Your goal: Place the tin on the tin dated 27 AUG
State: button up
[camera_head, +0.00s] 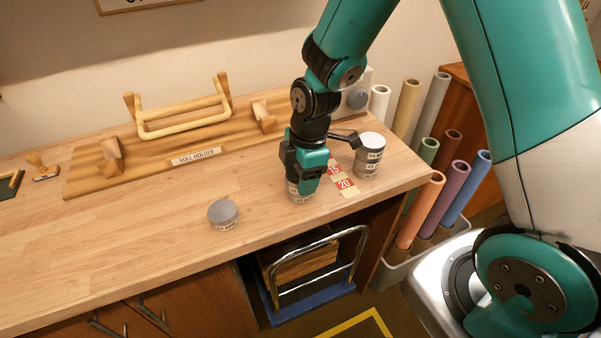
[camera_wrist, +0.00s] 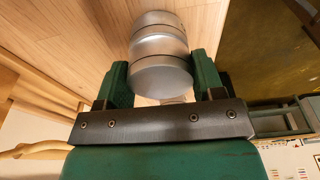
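My gripper (camera_head: 303,182) points down over the table right of the middle. In the wrist view its two green fingers (camera_wrist: 162,78) lie on either side of a grey tin (camera_wrist: 160,76), with no clear gap, so it looks shut on it. At least one more grey tin (camera_wrist: 153,22) lies in line beyond it; I cannot tell whether they touch. In the head view labelled tin sides (camera_head: 300,196) show just below the fingers, mostly hidden. A single grey tin (camera_head: 223,211) stands apart to the left; its label is too small to read surely.
A stack of grey tins (camera_head: 369,157) stands close on the right, beside red number cards (camera_head: 345,186). The wooden roll holder (camera_head: 190,160) lies behind. Coloured rolls (camera_head: 458,187) stand beyond the table's right edge. The table's left front is clear.

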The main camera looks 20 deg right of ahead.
jog(key=o, duration=0.4)
jog(key=shift+o, duration=0.2)
jog(key=shift+r, duration=0.1)
notch_tip(320, 180, up, 11)
jog(key=d, duration=0.2)
jog(key=s+a+r+m, duration=0.2)
jog(key=s+r+m, duration=0.1)
jog(key=s, duration=0.3)
jog(key=s+a+r+m+y, duration=0.1)
jog(key=s+a+r+m, duration=0.1)
jog(key=s+m, duration=0.2)
jog(key=s+a+r+m+y, duration=0.1)
jog(key=s+a+r+m, duration=0.1)
jog(key=s, duration=0.6)
jog(key=shift+s+a+r+m, duration=0.3)
jog(key=shift+r+m, duration=0.5)
jog(key=shift+m, duration=0.2)
